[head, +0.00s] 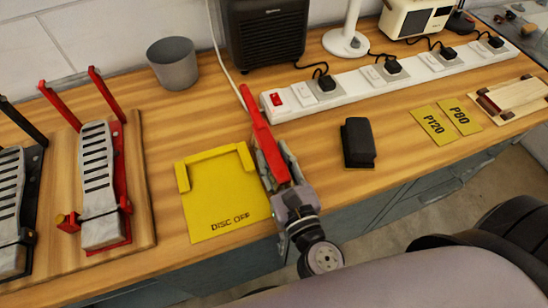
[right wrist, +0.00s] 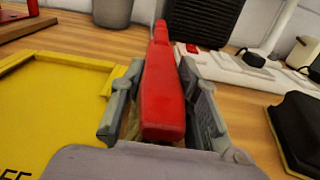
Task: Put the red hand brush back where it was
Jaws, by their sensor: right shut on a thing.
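The red hand brush (head: 261,122) is in my right gripper (head: 272,160), beside the right edge of the yellow "DISC OFF" plate. Its long red body points away toward the left end of the power strip. In the right wrist view, the brush (right wrist: 163,95) lies between the two grey fingers of my right gripper (right wrist: 160,108). Some pale bristles show under it. I cannot tell whether the brush touches the bench. My left gripper is not in view.
The yellow plate (head: 222,205) has raised edges. A white power strip (head: 345,90) with black plugs runs behind. A black block (head: 357,142) and two yellow cards (head: 446,120) lie right. Red and black pedals (head: 98,170) and a grey cup (head: 174,65) stand left.

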